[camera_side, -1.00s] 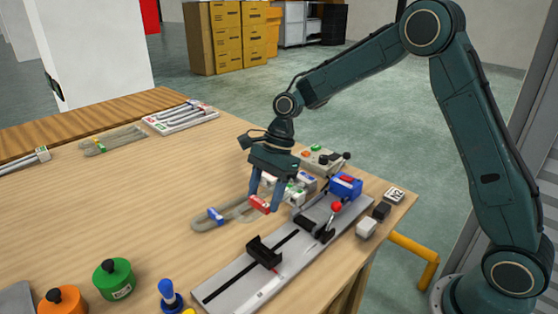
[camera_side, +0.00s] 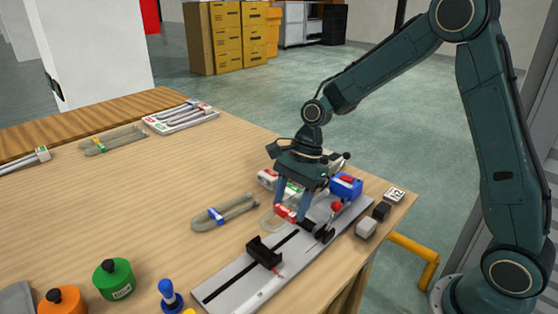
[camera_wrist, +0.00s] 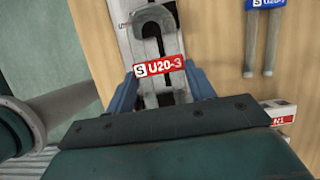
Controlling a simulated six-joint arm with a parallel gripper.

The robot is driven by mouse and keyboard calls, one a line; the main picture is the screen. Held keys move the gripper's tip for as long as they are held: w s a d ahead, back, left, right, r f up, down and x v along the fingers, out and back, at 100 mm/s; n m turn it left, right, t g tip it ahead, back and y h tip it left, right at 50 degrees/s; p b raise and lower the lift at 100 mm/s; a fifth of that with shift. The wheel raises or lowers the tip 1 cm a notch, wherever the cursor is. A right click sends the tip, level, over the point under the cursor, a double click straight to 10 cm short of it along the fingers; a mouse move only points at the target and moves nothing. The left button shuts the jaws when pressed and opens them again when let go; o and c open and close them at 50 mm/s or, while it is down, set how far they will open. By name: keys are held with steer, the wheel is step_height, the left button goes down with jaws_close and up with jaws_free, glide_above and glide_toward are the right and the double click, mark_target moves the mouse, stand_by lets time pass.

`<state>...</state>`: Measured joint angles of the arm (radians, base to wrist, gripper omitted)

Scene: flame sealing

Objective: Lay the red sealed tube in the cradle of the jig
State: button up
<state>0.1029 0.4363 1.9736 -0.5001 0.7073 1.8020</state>
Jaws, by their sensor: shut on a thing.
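The red sealed tube (camera_wrist: 152,45) is a grey-clear U shape with a red label reading U20-3. It also shows in the side view by its red label (camera_side: 285,213). My gripper (camera_wrist: 161,80) is shut on it near the label, one finger on each side. In the side view my gripper (camera_side: 291,214) holds it by the back part of the jig (camera_side: 225,283), a long grey plate with a black slot. In the wrist view the bend lies over the plate; its height cannot be told. A black block (camera_side: 265,252) stands on the jig; the cradle under my gripper is mostly hidden.
A red-knobbed lever (camera_side: 336,207) and a blue box (camera_side: 346,186) stand close right of my gripper. A blue-labelled U tube (camera_side: 225,213) lies left on the table. Green (camera_side: 113,279) and orange (camera_side: 62,301) pots stand at front left. The table's middle left is clear.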

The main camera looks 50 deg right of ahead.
steer(key=shift+f, duration=3.35)
steer(key=o, duration=1.1)
steer(key=v, duration=1.3)
steer(key=shift+d+r, duration=0.2)
steer(key=shift+r, duration=0.15)
